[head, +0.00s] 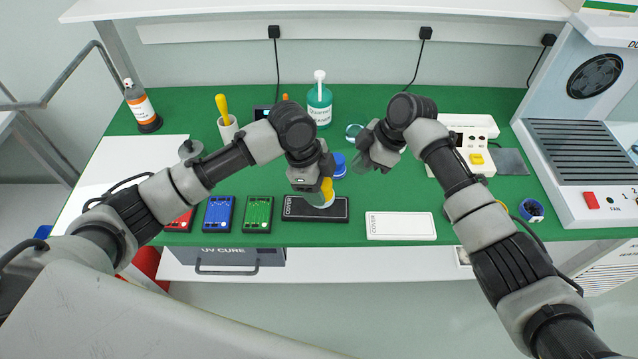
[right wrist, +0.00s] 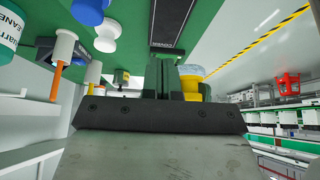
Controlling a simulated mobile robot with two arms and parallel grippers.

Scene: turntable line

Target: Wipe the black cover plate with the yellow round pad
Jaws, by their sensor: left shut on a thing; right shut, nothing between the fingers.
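The black cover plate (head: 300,213) lies flat on the green table near its front edge, labelled COVER. Its dark surface also shows in the right wrist view (right wrist: 172,18). My left gripper (head: 315,192) is shut on the yellow round pad (head: 327,189), with the pad's pale face down over the right half of the plate. I cannot tell whether the pad touches the plate. The yellow pad also shows in the right wrist view (right wrist: 190,82), partly behind my finger. My right gripper (head: 364,163) is shut and empty, above the table right of the pad.
A white cover plate (head: 400,226) lies to the right of the black one. Green (head: 257,214), blue (head: 218,214) and red (head: 181,222) boards lie to the left. A blue round item (head: 339,162) and a teal bottle (head: 320,106) stand behind.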

